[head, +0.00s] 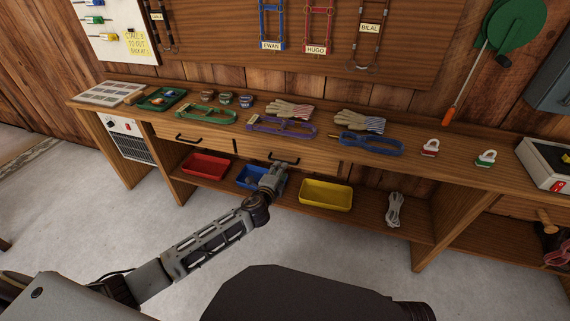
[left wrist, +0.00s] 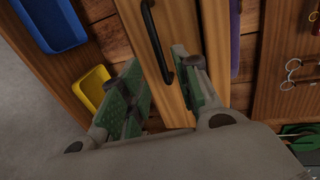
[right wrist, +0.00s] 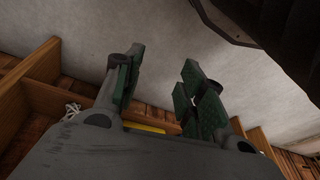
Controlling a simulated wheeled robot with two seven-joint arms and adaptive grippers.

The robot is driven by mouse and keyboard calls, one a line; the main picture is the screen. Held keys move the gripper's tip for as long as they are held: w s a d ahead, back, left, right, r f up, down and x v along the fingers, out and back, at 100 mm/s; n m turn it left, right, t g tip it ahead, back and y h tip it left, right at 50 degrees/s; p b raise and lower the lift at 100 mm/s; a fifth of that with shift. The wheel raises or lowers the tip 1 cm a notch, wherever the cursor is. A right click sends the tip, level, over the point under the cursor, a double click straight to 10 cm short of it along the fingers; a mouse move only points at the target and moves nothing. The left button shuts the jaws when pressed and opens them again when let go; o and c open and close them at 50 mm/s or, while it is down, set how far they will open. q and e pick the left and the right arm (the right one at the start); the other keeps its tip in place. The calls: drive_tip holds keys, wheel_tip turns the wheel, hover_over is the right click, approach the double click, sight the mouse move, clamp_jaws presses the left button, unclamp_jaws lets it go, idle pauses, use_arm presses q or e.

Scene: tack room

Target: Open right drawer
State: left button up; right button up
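The right drawer (head: 318,166) is a wooden front under the workbench top and looks shut, flush with the bench. Its black bar handle (head: 283,160) also shows in the left wrist view (left wrist: 157,42). My left gripper (head: 279,168) is at this handle, just below it in the head view. In the left wrist view its green-padded fingers (left wrist: 160,72) are apart, with one end of the handle between them; I cannot tell whether they touch it. My right gripper (right wrist: 160,65) is open and empty, away from the drawer, and out of the head view.
The left drawer (head: 212,143) beside it looks shut. Red (head: 206,165), blue (head: 250,177) and yellow (head: 326,194) bins stand on the shelf below. Halters, gloves and padlocks lie on the bench top (head: 410,138). The floor in front is clear.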

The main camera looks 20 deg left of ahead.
use_arm(q)
drive_tip(key=b+x, duration=0.1)
drive_tip(key=x, duration=0.6)
drive_tip(key=shift+w+b, duration=0.1)
drive_tip(key=shift+b, duration=0.2)
drive_tip(key=shift+w+f, duration=0.1)
use_arm(e)
drive_tip(key=r, duration=0.2)
drive_tip(key=shift+s+a+r+t, duration=0.1)
drive_tip(key=shift+a+r+t, duration=0.1)
drive_tip(key=shift+r+t, duration=0.15)
use_arm(q)
clamp_jaws()
use_arm(e)
drive_tip(key=shift+f, duration=0.2)
